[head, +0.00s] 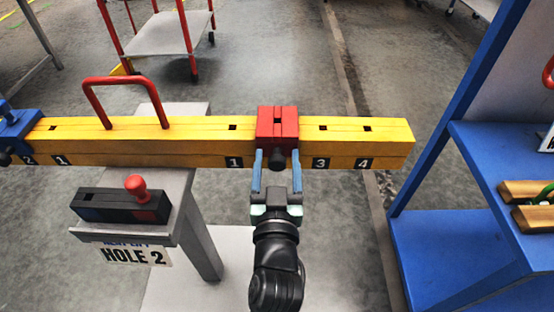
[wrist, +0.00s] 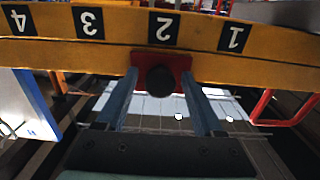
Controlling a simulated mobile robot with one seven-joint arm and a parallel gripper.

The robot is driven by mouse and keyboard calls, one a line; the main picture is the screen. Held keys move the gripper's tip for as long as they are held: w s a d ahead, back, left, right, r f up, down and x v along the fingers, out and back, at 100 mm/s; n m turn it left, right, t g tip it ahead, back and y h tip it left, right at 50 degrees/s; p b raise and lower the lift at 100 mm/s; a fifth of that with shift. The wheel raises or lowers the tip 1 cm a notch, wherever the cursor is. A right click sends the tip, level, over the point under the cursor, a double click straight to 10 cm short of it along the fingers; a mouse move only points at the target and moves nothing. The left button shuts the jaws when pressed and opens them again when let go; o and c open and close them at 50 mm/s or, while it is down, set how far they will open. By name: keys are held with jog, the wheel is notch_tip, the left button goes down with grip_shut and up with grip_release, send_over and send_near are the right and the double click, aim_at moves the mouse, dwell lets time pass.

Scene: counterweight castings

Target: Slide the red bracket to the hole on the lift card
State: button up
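The red bracket (head: 290,127) sits around the yellow beam (head: 205,130), between labels 1 and 3. The slot in its top is about where hole 2 falls in the row of holes. In the wrist view the bracket (wrist: 182,66) is at the label 2, which appears upside down. A black knob (wrist: 160,82) sticks out of its face. My gripper (head: 277,160) has its two blue fingers apart, one on each side of the knob, with visible gaps. Whether the fingertips touch the bracket is unclear. The lift card (head: 135,255) reads HOLE 2; its upper line is partly hidden.
A red handle (head: 125,82) rises from the beam at left, and a blue bracket (head: 18,125) is at its left end. A black box with a red knob (head: 137,188) lies on the grey stand (head: 190,200). A blue rack (head: 470,170) stands at right.

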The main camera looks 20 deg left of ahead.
jog(key=b+v, duration=0.2)
jog(key=v, duration=1.1)
jog(key=shift+w+r, duration=0.1)
jog(key=shift+r, duration=0.1)
dwell(0.4)
jog(key=w+d+r+t, duration=0.1)
jog(key=w+r+t, duration=0.3)
jog(key=r, duration=0.9)
jog(key=s+d+r+m+t+h+p, duration=0.1)
jog(key=r+p, duration=0.5)
jog(key=r, duration=1)
jog(key=s+d+r+m+t+h+p, duration=0.1)
jog(key=r+p, duration=0.5)
jog(key=r, duration=1.1)
jog(key=d+r+m+t+h+p, duration=0.1)
jog(key=d+r+t+h+p, duration=0.2)
jog(key=r+p, duration=0.4)
notch_tip(320, 180, up, 9)
jog(key=d+t, duration=0.1)
jog(key=d, duration=0.1)
jog(key=shift+s+d+r+m+h, duration=0.15)
jog(key=shift+s+d+m+h, duration=0.15)
jog(key=shift+s+d, duration=0.1)
